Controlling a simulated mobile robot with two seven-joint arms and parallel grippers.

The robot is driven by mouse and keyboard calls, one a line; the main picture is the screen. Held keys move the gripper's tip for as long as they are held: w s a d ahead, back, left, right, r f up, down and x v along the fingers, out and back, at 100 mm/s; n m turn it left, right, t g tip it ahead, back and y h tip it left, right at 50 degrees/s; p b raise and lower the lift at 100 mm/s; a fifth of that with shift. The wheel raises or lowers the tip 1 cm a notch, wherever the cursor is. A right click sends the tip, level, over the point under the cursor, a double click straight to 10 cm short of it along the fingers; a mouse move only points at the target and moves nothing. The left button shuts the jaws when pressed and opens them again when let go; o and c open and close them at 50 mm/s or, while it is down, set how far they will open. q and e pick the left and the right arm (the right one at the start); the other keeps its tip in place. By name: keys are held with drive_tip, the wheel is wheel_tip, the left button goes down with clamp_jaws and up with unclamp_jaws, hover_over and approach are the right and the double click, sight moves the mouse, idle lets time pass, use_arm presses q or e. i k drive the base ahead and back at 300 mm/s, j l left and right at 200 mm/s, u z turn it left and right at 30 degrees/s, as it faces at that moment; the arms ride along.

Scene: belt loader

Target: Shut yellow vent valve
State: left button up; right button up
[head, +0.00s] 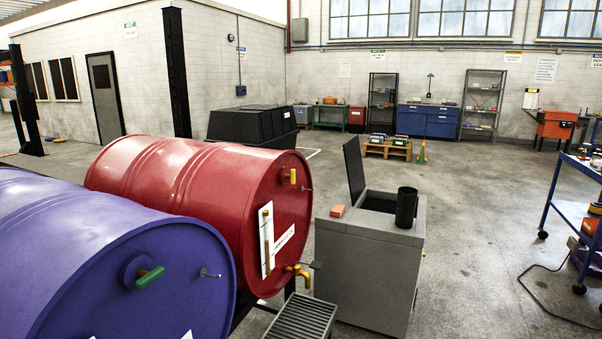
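A small yellow vent valve handle (293,176) sits near the top of the end face of a red drum (190,190) lying on its side. The handle looks upright; I cannot tell from it whether the valve is open or shut. A brass-yellow tap (297,270) is low on the same face. A purple drum (100,270) lies in front on the left, with a green handle (151,277) on its end face. Neither of my grippers is in view.
A grey cabinet (365,270) with a raised dark lid, an orange block and a black cylinder on top stands right of the drums. A grated tray (303,317) sits below the tap. A blue cart (570,200) is at right. Open floor (470,220) lies between.

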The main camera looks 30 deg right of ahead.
sight(292, 176)
drive_tip(key=i+l, duration=0.15)
drive_tip(key=l, duration=0.3)
drive_tip(key=i+l, duration=0.15)
drive_tip(key=l, duration=0.3)
drive_tip(key=i+l, duration=0.15)
drive_tip(key=l, duration=0.3)
drive_tip(key=i+l, duration=0.15)
drive_tip(key=l, duration=0.3)
drive_tip(key=i+l, duration=0.15)
drive_tip(key=l, duration=0.3)
drive_tip(key=i+l+u, duration=0.1)
drive_tip(key=l, duration=0.35)
drive_tip(key=i+l, duration=0.2)
drive_tip(key=l, duration=0.25)
drive_tip(key=i+l, duration=0.1)
drive_tip(key=l, duration=0.35)
